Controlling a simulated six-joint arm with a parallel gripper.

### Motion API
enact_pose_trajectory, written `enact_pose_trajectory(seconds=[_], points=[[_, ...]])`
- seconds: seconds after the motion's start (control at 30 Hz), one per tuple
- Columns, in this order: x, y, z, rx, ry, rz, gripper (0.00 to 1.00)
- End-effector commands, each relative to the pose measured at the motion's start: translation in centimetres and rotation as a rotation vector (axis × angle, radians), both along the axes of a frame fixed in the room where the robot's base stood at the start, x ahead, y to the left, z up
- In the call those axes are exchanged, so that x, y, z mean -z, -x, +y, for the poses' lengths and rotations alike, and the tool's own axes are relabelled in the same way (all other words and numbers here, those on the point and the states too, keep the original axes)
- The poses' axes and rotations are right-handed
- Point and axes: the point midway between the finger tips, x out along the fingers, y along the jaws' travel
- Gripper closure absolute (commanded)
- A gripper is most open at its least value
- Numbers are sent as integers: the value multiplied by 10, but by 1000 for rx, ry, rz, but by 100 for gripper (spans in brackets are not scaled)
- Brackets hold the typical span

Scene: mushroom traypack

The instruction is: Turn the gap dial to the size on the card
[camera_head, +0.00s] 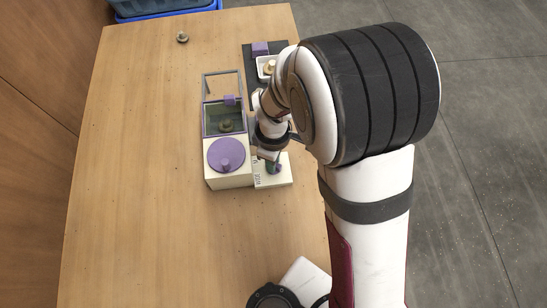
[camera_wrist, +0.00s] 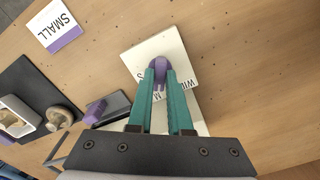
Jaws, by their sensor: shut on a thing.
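The gap dial (camera_wrist: 158,66) is a small purple knob on a white plate (camera_wrist: 135,58) in the wrist view. The plate carries black lettering, with "WI", "M" and "S" partly showing and the rest hidden by the fingers. My gripper (camera_wrist: 160,80) has its teal fingers shut on the knob. The card (camera_wrist: 57,24) lies on the table at upper left of the wrist view, white with a purple edge, and reads "SMALL". In the head view my gripper (camera_head: 273,166) is over the plate (camera_head: 284,180), and my arm hides most of that area.
A cream box with a purple round lid (camera_head: 227,157) adjoins the plate. Beyond it stands a grey-framed bin (camera_head: 223,104) with a mushroom inside. A white tray (camera_wrist: 13,122) sits on a dark board, with a mushroom (camera_wrist: 60,117) at its edge.

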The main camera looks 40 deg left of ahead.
Motion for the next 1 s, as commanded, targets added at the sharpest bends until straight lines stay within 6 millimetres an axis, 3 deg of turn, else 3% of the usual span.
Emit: enact_pose_trajectory(seconds=[0.27, 1.0], points=[[0, 0, 0, 149, 0, 0, 100], [-1, 0, 0, 810, 0, 0, 100]])
